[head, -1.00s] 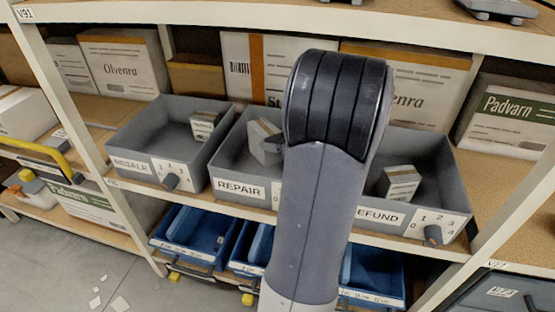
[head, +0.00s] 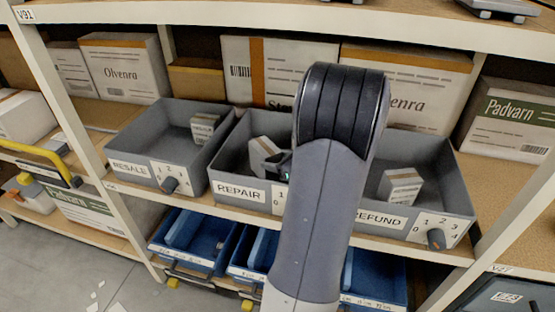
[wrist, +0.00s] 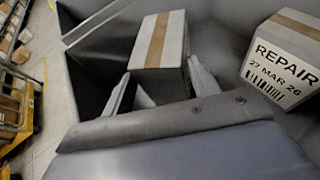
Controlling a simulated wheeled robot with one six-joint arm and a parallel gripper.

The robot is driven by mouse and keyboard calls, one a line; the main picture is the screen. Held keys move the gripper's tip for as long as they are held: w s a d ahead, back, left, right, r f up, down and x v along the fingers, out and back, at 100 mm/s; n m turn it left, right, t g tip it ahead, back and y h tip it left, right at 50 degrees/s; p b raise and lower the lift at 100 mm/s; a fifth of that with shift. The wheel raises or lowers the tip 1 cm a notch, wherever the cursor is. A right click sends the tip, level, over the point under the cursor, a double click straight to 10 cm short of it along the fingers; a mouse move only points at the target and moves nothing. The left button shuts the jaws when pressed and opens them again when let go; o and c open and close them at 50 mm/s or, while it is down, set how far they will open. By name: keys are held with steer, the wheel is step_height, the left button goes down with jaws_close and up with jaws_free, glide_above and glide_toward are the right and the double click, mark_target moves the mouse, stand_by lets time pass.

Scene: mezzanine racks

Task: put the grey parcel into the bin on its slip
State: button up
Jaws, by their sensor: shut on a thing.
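My gripper (wrist: 160,88) is shut on a grey parcel (wrist: 158,45) with a tan tape strip; its fingers are on either side of it. In the head view the parcel (head: 262,150) is tilted inside the outline of the bin marked REPAIR (head: 226,172), with my dark gripper (head: 284,166) at its right. I cannot tell whether it touches the bin floor. Another parcel (wrist: 285,55) with a label reading "REPAIR 27 MAR 26" lies to the right in the wrist view. No slip on the held parcel is readable. My arm hides the right part of this bin.
The RESALE bin (head: 135,150) is at left and the bin reading "EFUND" (head: 455,185) at right; each holds a small parcel. Number dials with knobs are on the bin fronts. Large cartons (head: 270,75) stand behind; blue bins (head: 195,240) are below. A shelf edge runs above.

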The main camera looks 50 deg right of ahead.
steer(key=shift+f, duration=0.2)
steer(key=o, duration=1.2)
steer(key=shift+r+p, duration=0.5)
steer(key=shift+r, duration=0.15)
steer(key=v, duration=1.2)
steer(key=shift+f, duration=0.1)
